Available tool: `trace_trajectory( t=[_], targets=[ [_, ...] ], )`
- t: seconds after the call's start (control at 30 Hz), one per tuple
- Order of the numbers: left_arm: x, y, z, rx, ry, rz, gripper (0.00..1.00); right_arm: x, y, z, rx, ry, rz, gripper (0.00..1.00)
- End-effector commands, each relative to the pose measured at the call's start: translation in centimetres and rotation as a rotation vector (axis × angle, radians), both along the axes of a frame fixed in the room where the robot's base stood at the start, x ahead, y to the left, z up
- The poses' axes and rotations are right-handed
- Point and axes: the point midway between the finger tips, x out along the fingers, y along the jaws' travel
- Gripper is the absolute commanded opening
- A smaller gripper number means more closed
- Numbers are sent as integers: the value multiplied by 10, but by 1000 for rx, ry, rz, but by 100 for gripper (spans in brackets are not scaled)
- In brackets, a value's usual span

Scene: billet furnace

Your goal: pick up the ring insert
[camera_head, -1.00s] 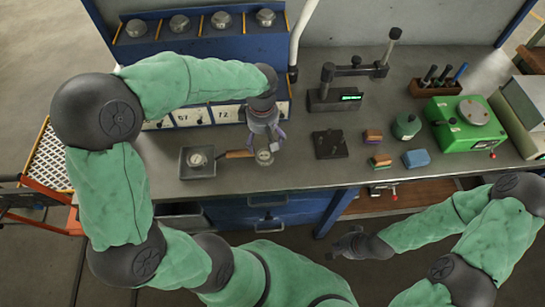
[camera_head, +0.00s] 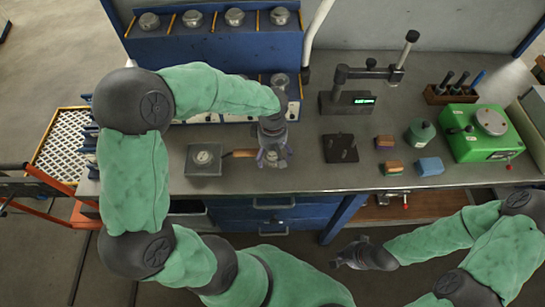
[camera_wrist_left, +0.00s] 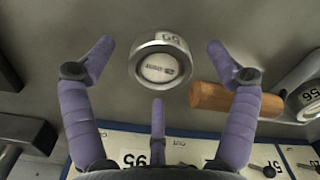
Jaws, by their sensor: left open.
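A short metal ring with a pale disc inside, which I take for the ring insert (camera_wrist_left: 160,62), stands on the grey bench between the spread fingers in the left wrist view. Its upside-down label is hard to read. My left gripper (camera_wrist_left: 157,95) has three purple fingers, open and apart from the ring. In the head view the left gripper (camera_head: 272,157) is low over the bench and partly hides the ring. My right gripper (camera_head: 342,260) is in front of the bench, away from the ring; its fingers are too small to judge.
A wooden handle (camera_wrist_left: 222,98) lies close to one finger, beside another numbered metal piece (camera_wrist_left: 306,98). A black plate (camera_head: 340,148), small blocks and a green device (camera_head: 475,145) stand to the right. A blue rack (camera_head: 180,45) is behind.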

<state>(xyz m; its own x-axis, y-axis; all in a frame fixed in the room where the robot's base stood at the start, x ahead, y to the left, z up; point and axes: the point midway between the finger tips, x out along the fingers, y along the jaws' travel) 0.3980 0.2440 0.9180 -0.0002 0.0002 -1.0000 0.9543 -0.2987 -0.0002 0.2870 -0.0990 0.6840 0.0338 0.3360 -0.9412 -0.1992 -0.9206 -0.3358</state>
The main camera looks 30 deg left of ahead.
Motion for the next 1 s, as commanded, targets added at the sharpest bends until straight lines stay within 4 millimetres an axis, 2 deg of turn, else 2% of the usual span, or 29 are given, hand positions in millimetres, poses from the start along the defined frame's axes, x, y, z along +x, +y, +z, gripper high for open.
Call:
trace_trajectory(
  t=[0.03, 0.3, 0.33, 0.7, 0.87, 1.0],
  targets=[
    [0, 0, 0, 0, 0, 0, 82, 0, 0, 0, 0, 0, 0, 0],
    [0, 0, 0, 0, 0, 0, 6, 0, 0, 0, 0, 0, 0, 0],
    [1, 0, 1, 0, -2, 1, 2, 0, 0, 0, 0, 0, 0, 0],
    [-1, -1, 5, -1, -2, 0, 2, 0, 0, 6, 0, 0, 0, 0],
    [-25, -15, 5, -1, -2, -2, 2, 0, 0, 9, 0, 0, 0, 0],
    [-54, -33, 5, 0, -3, -5, 2, 0, 0, 12, 0, 0, 0, 0]
  ],
)
